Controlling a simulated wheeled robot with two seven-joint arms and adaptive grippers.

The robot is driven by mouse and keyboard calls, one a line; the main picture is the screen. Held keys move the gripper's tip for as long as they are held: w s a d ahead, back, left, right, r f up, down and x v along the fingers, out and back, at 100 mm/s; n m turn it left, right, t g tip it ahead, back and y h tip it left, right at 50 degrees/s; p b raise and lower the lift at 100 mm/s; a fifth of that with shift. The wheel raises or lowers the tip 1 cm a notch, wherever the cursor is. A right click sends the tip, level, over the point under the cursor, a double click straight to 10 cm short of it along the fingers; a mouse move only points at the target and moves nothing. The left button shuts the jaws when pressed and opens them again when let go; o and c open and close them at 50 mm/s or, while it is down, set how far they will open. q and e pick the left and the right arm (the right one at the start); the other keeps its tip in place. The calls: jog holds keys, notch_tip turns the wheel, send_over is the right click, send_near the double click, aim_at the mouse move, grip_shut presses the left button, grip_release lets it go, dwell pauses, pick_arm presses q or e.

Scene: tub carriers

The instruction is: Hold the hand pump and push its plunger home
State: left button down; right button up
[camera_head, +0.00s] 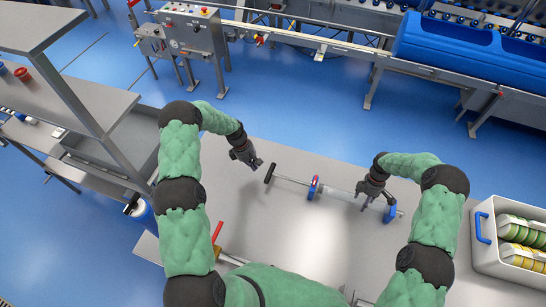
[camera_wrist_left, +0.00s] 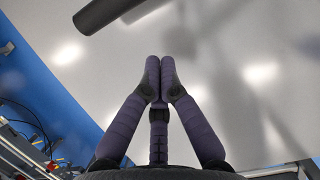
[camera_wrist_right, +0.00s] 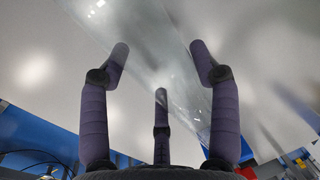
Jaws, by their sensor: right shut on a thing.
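The hand pump lies across the grey table in the head view, with a clear barrel (camera_head: 338,194), a blue collar (camera_head: 313,187) and a blue end piece (camera_head: 390,213). Its thin plunger rod stands well out of the collar to a black crossbar handle (camera_head: 270,173). My right gripper (camera_head: 371,196) is shut on the barrel near the blue end piece; the clear barrel (camera_wrist_right: 150,45) runs between its fingers in the right wrist view. My left gripper (camera_head: 252,162) is empty, its fingertips together (camera_wrist_left: 160,68), a little left of the handle. The handle (camera_wrist_left: 100,14) shows at the top of the left wrist view.
A light grey crate (camera_head: 482,262) with green and yellow packed items stands at the right. A red-handled tool (camera_head: 217,232) lies near my left arm. A metal shelf (camera_head: 75,95) stands at the left. The table (camera_head: 300,240) is clear in front of the pump.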

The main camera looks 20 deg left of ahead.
aim_at(285, 178)
pick_arm(q)
jog(key=shift+d+f, duration=0.2)
jog(key=shift+d, duration=1.6)
pick_arm(e)
jog(key=shift+s+f, duration=0.1)
pick_arm(q)
jog(key=d, duration=1.3)
jog(key=shift+s+d+f, duration=0.15)
jog(key=shift+s+d, duration=0.15)
jog(key=shift+d, duration=0.05)
pick_arm(e)
jog(key=shift+a, duration=0.1)
pick_arm(q)
jog(key=shift+s+d+f, duration=0.1)
jog(key=shift+d, duration=0.3)
jog(key=shift+a, duration=0.1)
jog(key=a, duration=0.1)
jog(key=a+r, duration=0.1)
jog(key=a, duration=0.2)
jog(key=shift+w+a+r, duration=0.2)
jog(key=shift+w+r, duration=0.1)
jog(key=shift+w, duration=0.05)
jog(key=v, duration=1)
jog(key=shift+w+d, duration=0.15)
